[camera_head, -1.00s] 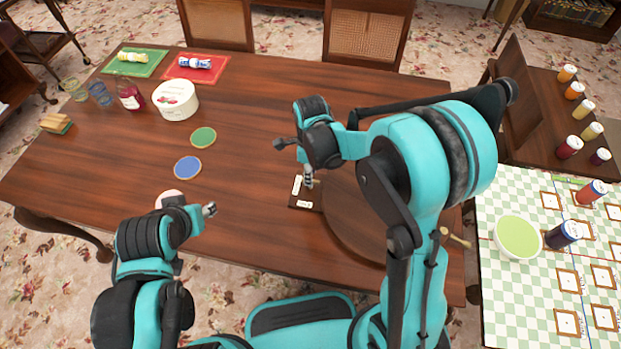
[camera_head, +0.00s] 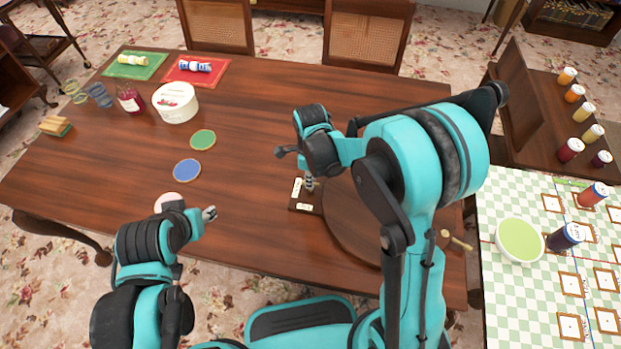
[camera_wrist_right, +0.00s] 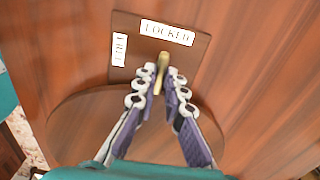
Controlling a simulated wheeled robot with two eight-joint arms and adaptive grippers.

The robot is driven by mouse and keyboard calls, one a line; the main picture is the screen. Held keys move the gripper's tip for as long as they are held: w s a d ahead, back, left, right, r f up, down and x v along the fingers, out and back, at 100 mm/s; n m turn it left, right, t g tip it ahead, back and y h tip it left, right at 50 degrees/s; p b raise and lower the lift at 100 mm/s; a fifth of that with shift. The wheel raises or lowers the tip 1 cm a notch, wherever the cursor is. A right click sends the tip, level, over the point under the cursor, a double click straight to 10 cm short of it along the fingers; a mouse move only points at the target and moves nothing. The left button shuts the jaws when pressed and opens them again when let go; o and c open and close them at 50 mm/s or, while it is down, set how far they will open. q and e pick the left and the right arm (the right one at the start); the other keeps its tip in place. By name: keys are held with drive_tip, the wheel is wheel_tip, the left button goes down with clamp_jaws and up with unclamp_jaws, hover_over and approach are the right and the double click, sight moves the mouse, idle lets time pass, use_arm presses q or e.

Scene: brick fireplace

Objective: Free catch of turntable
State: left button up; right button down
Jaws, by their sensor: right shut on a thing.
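The catch is a brass lever (camera_wrist_right: 162,68) on a dark wooden plate (camera_head: 304,206). In the right wrist view one white label reads LOCKED (camera_wrist_right: 167,32) and another reads FREE (camera_wrist_right: 119,49). The lever's visible end points toward LOCKED. My right gripper (camera_wrist_right: 160,84) is shut on the lever; its fingertips hide the near part. The round wooden turntable (camera_head: 345,215) lies beside the plate, partly hidden by my right arm; its edge shows in the wrist view (camera_wrist_right: 85,118). My left gripper (camera_head: 210,213) hangs over the table's front left, too small to read its jaws.
Blue (camera_head: 187,169) and green (camera_head: 203,139) discs, a white tub (camera_head: 175,102) and a red bottle (camera_head: 130,98) stand on the left. The table (camera_head: 255,130) is clear in the middle. A checked table (camera_head: 505,300) with a bowl (camera_head: 520,240) stands right.

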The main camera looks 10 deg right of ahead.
drive_tip(key=n, duration=0.4)
drive_tip(key=shift+n, duration=0.4)
drive_tip(key=n, duration=0.4)
drive_tip(key=shift+n, duration=0.3)
drive_tip(key=n, duration=0.4)
drive_tip(key=shift+n, duration=2.1)
drive_tip(key=shift+s, duration=0.1)
drive_tip(key=c, duration=1.6)
unclamp_jaws()
